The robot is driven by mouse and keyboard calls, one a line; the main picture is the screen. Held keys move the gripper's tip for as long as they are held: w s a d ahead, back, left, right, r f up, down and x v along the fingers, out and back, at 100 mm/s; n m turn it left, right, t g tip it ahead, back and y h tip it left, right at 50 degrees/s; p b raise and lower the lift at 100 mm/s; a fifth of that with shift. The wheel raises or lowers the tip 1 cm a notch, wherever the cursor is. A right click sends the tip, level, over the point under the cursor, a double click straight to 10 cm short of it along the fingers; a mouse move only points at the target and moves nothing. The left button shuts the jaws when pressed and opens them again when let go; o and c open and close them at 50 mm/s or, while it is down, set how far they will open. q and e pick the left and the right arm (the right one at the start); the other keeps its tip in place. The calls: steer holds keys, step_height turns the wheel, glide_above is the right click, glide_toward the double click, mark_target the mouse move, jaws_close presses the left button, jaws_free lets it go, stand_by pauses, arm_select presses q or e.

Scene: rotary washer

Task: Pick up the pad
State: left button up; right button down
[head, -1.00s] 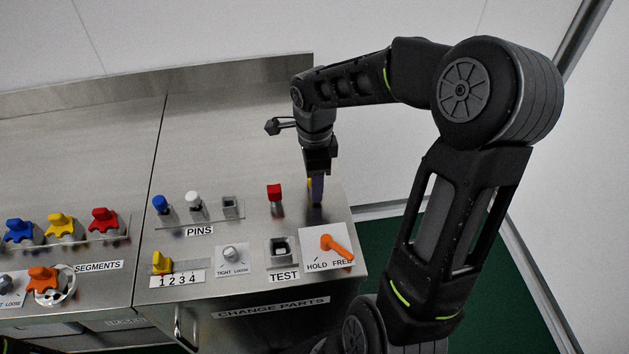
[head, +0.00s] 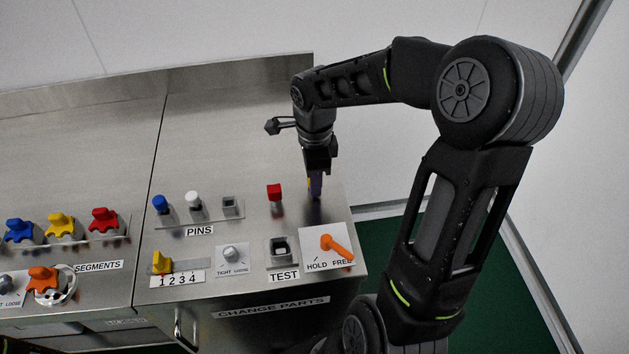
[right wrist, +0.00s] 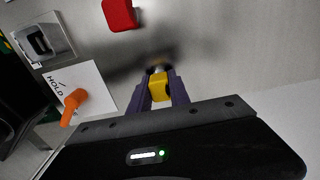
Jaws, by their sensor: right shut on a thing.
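My right gripper (head: 315,188) points down over the right end of the steel counter, to the right of the red block (head: 275,191). In the right wrist view its purple fingers (right wrist: 160,92) are shut on a small yellow block (right wrist: 159,88), which I take to be the pad. A round metal piece shows just beyond the yellow block. In the head view the fingers mostly hide the yellow block. I cannot tell whether it is clear of the counter. My left gripper is not in view.
An orange lever (head: 337,245) on the HOLD/FREE plate and a TEST socket (head: 279,248) stand in front of the gripper. Blue (head: 160,204) and white (head: 193,201) pins are to the left. The counter's back is clear; its right edge is close.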

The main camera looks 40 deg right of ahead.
steer(key=shift+r, duration=0.1)
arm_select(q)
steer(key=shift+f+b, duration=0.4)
arm_select(e)
step_height(320, 180, up, 10)
steer(key=shift+f, duration=0.1)
stand_by(0.4)
